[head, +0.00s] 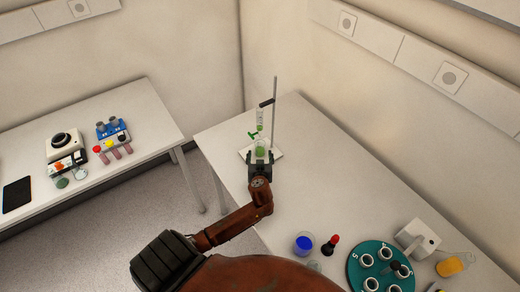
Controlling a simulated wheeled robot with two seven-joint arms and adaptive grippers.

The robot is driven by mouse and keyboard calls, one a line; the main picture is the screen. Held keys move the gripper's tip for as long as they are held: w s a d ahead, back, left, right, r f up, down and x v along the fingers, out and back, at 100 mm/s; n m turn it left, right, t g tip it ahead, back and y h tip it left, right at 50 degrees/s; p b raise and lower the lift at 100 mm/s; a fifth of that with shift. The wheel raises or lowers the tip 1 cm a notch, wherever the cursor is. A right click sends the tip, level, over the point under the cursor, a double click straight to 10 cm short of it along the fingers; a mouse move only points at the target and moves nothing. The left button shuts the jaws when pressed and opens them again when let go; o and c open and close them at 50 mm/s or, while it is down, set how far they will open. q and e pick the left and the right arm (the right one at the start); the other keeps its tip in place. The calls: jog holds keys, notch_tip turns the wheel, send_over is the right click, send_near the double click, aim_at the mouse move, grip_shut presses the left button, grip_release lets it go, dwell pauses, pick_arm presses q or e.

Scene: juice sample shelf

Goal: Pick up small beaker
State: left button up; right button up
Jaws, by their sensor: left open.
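A small clear beaker (261,152) with green liquid stands upright on the white base (277,154) of a lab stand on the right-hand table. My left gripper (261,158) is open, with its dark fingers on the near side of the beaker, one to each side of its lower part. I cannot tell whether the fingers touch the glass. The gripper hides the beaker's bottom. My right gripper is not in view.
The stand's rod (274,100) rises behind the beaker, with a green-tapped burette (259,121) above it. A beaker of blue liquid (303,243), a red-topped dropper (331,243) and a teal round rack (382,268) stand nearer. The table's middle is clear.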

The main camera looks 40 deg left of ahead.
aim_at(260, 151)
pick_arm(q)
jog(key=shift+w+a+f, duration=0.15)
jog(key=shift+w+a, duration=0.3)
jog(key=shift+w, duration=0.3)
jog(key=p+x, duration=0.1)
jog(key=x, duration=0.3)
jog(key=shift+w+a+f, duration=0.15)
jog(key=shift+w+a, duration=0.1)
jog(key=shift+a, duration=0.05)
jog(key=shift+c, duration=0.5)
jog(key=c, duration=1.2)
jog(key=shift+s, duration=0.1)
jog(key=r+v, duration=0.1)
jog(key=v, duration=1.5)
jog(key=shift+w+a+r+b, duration=0.25)
jog(key=shift+w+r+b, duration=0.05)
jog(key=shift+r+b, duration=0.1)
